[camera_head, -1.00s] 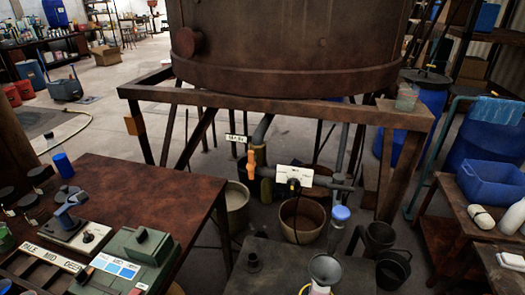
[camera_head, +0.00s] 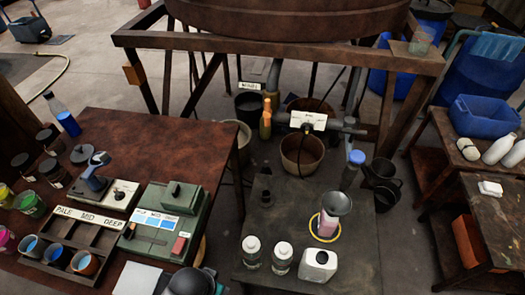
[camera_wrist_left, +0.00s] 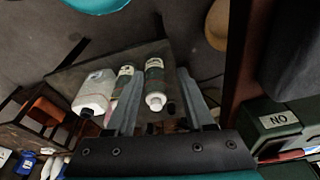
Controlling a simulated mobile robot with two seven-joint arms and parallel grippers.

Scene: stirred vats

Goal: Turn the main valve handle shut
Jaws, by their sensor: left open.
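An orange valve handle (camera_head: 266,112) stands upright at the vertical pipe under the big vat, in the head view. A small white label (camera_head: 250,86) hangs just behind it, its print too small to read surely. A second white label (camera_head: 307,120) sits on the horizontal pipe to its right. My left gripper (camera_wrist_left: 162,74) is open and empty in the left wrist view, its fingers pointing towards several bottles on the dark low table. The handle is not seen clearly in that view, and the gripper is well short of it. My right gripper is not in view.
A dark low table (camera_head: 262,212) with bottles and a funnel (camera_head: 337,203) stands in front of the pipes. A brown bench (camera_head: 160,135) with a green box (camera_head: 160,225) is at left. The vat's frame beam (camera_head: 200,42) crosses above. Buckets (camera_head: 302,153) crowd the floor behind.

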